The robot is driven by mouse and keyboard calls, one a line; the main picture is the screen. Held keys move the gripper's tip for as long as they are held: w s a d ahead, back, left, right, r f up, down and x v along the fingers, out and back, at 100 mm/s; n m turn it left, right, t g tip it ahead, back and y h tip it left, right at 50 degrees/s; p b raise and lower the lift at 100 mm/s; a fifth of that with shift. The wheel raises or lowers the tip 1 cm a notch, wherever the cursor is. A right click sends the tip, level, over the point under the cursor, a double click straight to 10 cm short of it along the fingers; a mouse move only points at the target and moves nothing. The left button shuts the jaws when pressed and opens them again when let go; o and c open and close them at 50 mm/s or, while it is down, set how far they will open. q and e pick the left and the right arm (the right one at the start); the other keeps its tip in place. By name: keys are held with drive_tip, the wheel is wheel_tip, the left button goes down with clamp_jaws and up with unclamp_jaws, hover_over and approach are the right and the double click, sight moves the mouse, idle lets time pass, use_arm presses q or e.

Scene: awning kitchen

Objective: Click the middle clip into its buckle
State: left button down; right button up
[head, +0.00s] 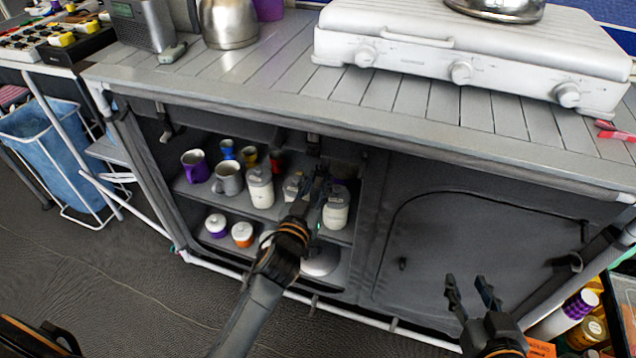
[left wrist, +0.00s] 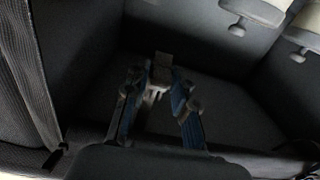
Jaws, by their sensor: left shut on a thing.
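My left gripper (head: 322,188) reaches into the open shelf front of the kitchen cabinet. In the left wrist view its fingers (left wrist: 161,88) are closed around a small grey piece, which looks like the middle clip (left wrist: 162,64). The piece stands up between the fingertips; its lower part is hidden by them. A dark buckle (head: 313,140) hangs under the worktop's front edge, just above my left gripper, and seems apart from it. Another dark buckle or clip (head: 165,128) hangs at the left end. My right gripper (head: 471,284) is open and empty before the closed cabinet panel.
Shelves behind my left gripper hold a purple mug (head: 195,166), a grey mug (head: 228,179), white jars (head: 260,187) and lidded pots (head: 242,234). A white stove (head: 480,60) and a metal kettle (head: 229,22) stand on the slatted worktop (head: 250,85). Packed goods (head: 585,330) stand at lower right.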

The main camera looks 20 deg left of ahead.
use_arm(q)
drive_tip(key=shift+s+r+p, duration=0.4)
drive_tip(key=shift+r+p, duration=0.4)
drive_tip(key=shift+p, duration=0.15)
drive_tip(key=s+r+p, duration=0.1)
drive_tip(key=r+p, duration=0.2)
drive_tip(key=s+r+p, duration=0.1)
drive_tip(key=p, duration=0.1)
drive_tip(key=shift+s+r, duration=0.25)
drive_tip(key=shift+s, duration=0.05)
use_arm(e)
drive_tip(key=s+d+f+g+h, duration=0.1)
drive_tip(key=s+d+f+g, duration=0.1)
drive_tip(key=s+f+g, duration=0.3)
drive_tip(key=s+d+f+g+h, duration=0.1)
drive_tip(key=s+d+f+g, duration=0.2)
drive_tip(key=s+f+g, duration=0.2)
drive_tip(key=s+f, duration=0.2)
drive_tip(key=s, duration=0.1)
drive_tip(key=shift+s+f+m+h, duration=0.15)
drive_tip(key=shift+s+m+h, duration=0.1)
drive_tip(key=shift+m+h, duration=0.05)
